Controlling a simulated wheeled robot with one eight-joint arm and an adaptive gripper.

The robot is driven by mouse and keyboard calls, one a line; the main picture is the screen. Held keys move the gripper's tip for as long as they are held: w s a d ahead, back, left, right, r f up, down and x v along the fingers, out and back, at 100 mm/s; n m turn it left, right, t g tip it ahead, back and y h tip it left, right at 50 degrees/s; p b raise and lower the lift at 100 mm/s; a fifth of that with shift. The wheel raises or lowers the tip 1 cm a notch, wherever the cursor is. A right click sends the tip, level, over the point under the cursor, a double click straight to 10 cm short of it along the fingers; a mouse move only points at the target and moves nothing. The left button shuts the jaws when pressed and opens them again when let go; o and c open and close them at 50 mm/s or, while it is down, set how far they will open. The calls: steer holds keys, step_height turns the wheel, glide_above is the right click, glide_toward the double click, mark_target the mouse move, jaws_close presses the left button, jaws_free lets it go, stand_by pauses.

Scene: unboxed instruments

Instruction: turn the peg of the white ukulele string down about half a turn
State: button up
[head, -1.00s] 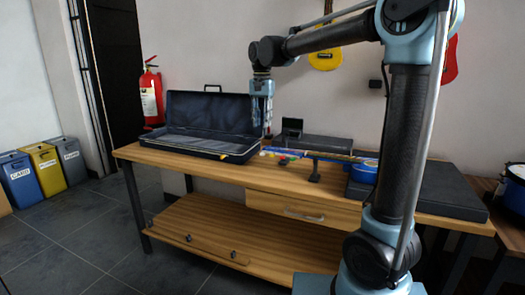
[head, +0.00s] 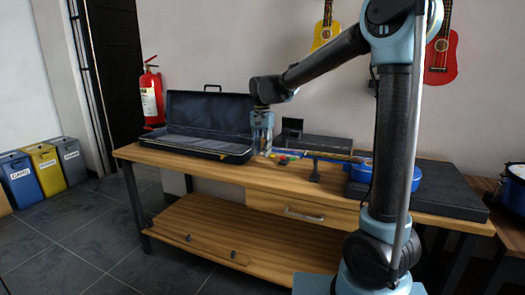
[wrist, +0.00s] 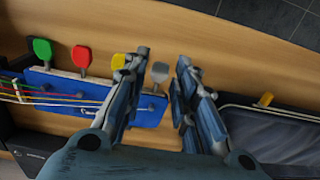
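The blue ukulele (head: 362,173) lies along the bench. Its blue headstock (wrist: 75,90) in the wrist view carries a green peg (wrist: 42,50), a red peg (wrist: 81,57), a yellow peg (wrist: 118,62) and a pale grey-white peg (wrist: 160,72) along its upper edge. Several coloured strings, one of them white, run to the headstock from the left. My gripper (wrist: 163,56) is open and points down, with the white peg between its fingers. I cannot tell whether either finger touches it. In the head view my gripper (head: 263,151) is at the headstock end, where the peg is hidden.
An open dark instrument case (head: 205,143) stands close to the left of my gripper; in the wrist view its edge (wrist: 240,100) is just right of the fingers. A small dark stand (head: 314,171) is under the neck. The bench front (head: 220,168) is clear.

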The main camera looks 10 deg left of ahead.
jaws_close()
steer(key=shift+s+d+y, duration=0.1)
steer(key=shift+d+y, duration=0.2)
steer(key=shift+y, duration=0.6)
steer(key=shift+d+t+y, duration=0.1)
steer(key=shift+t+y, duration=0.3)
steer(key=shift+y, duration=0.3)
jaws_free()
steer(key=v, duration=1.1)
steer(key=shift+r, duration=0.45)
